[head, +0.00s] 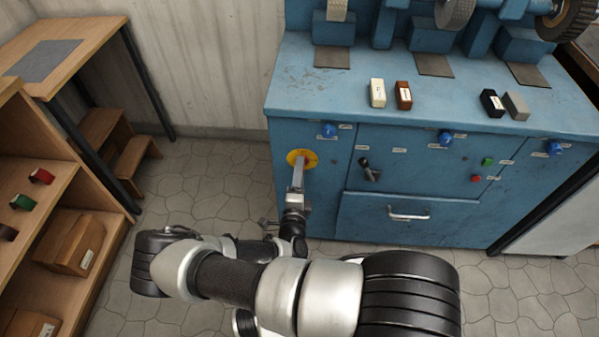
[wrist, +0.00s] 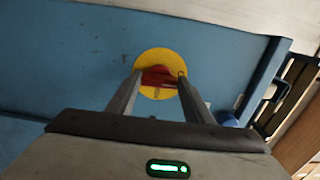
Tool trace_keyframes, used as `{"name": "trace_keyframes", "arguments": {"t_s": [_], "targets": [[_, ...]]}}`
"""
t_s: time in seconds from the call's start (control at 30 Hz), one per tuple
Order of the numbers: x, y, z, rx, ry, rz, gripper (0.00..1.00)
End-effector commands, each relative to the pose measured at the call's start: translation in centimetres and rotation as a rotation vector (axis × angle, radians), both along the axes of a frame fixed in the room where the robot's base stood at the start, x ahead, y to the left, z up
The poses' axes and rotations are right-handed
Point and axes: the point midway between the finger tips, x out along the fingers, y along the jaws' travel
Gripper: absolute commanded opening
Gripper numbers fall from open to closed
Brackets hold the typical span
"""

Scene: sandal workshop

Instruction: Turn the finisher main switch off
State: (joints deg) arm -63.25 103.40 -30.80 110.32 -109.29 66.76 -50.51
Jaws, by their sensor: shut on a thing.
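The finisher main switch is a yellow disc (head: 293,156) with a red handle on the left part of the blue machine front. In the wrist view the yellow disc (wrist: 158,57) is straight ahead, and the red handle (wrist: 157,76) lies across it, between my fingertips. My gripper (head: 298,168) reaches the switch from the front; in the wrist view my gripper (wrist: 160,80) has one finger at each end of the red handle and is shut on it. The fingers hide part of the disc, so its markings are not readable.
Blue knobs (head: 445,139), a dark lever (head: 368,169), a green button (head: 487,161) and a red button (head: 476,179) are on the same front. A drawer handle (head: 408,216) sticks out below. A wooden shelf (head: 60,195) stands at left; the floor between is clear.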

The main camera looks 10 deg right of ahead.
Motion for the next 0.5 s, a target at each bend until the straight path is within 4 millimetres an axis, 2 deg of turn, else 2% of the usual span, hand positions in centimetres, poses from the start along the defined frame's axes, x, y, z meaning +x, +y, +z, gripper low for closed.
{"name": "trace_keyframes", "arguments": {"t_s": [0.37, 0.4, 0.5], "targets": [[-0.14, -0.06, -0.14, -0.007, 0.007, -0.001, 0.24], [-0.14, -0.06, -0.14, -0.007, 0.007, -0.001, 0.50], [-0.11, -0.05, -0.11, -0.007, 0.005, -0.001, 0.65]]}}
